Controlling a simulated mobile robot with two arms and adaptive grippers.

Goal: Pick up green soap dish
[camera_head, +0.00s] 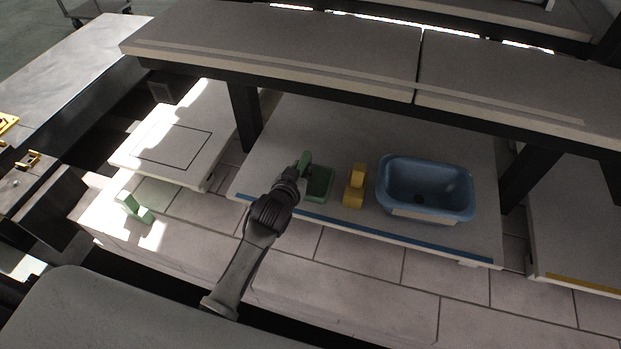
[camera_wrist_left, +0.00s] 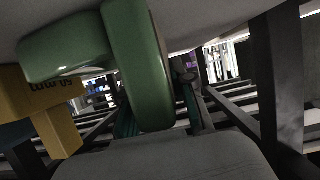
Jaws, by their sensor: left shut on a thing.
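The green soap dish (camera_head: 320,184) is on the white shelf slab, between my left gripper and a yellow piece. It has a dark green hollow and a lighter green upright part at its far left. My left gripper (camera_head: 300,173) reaches in from the front and is shut on the dish, at its left side. In the left wrist view the green dish (camera_wrist_left: 142,65) fills the upper middle, close to the camera, and hides much of the fingers. I cannot tell whether the dish still touches the slab. My right gripper is not in view.
A yellow piece (camera_head: 354,187) stands just right of the dish, and a blue basin (camera_head: 425,190) beyond it. A pale green L-shaped piece (camera_head: 134,208) lies at the left. An upper shelf (camera_head: 290,45) and a dark post (camera_head: 243,115) hem in the space behind.

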